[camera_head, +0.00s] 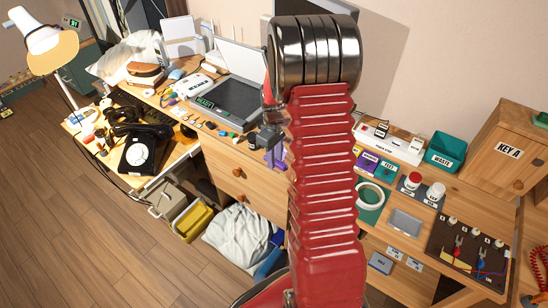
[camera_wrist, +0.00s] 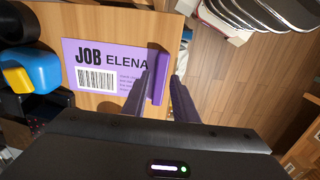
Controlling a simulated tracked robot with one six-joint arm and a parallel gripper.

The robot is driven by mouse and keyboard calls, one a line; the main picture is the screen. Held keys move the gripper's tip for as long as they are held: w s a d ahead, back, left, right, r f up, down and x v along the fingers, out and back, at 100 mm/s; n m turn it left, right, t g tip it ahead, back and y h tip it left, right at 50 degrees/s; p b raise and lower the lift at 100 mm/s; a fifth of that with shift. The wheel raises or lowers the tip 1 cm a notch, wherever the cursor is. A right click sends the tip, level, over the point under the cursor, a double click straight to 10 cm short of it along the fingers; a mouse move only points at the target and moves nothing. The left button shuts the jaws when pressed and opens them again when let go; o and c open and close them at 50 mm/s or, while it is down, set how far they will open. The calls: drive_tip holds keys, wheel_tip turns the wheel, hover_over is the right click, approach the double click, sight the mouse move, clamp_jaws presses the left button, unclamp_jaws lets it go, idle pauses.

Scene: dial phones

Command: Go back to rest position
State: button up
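My gripper (camera_wrist: 161,75) points down over the desk edge in the wrist view, its two dark fingers apart. A purple card (camera_wrist: 98,88) printed JOB ELENA with a barcode lies below, left of the fingers. A purple upright strip (camera_wrist: 158,76) shows between the fingers at the card's right edge; I cannot tell whether it touches them. In the head view my gripper (camera_head: 270,150) hangs by the drawer front, beside my red arm, with purple showing at it.
A black dial phone (camera_head: 140,152) stands on the left desk. A laptop-like screen (camera_head: 232,97) and small items lie behind my gripper. Yellow bin (camera_head: 194,221) and white cloth (camera_head: 240,235) sit below. KEY A box (camera_head: 508,150) stands right. Floor (camera_head: 110,255) at front left is clear.

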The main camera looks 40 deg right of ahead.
drive_tip(key=shift+f, duration=0.1)
drive_tip(key=shift+s+a, duration=0.1)
drive_tip(key=shift+s, duration=0.05)
clamp_jaws()
drive_tip(key=shift+f, duration=0.1)
idle(0.3)
drive_tip(key=shift+a+r, duration=0.1)
drive_tip(key=shift+r, duration=1.85)
drive_tip(key=shift+w+r, duration=0.2)
drive_tip(key=shift+r, duration=0.55)
drive_tip(key=shift+d, duration=0.25)
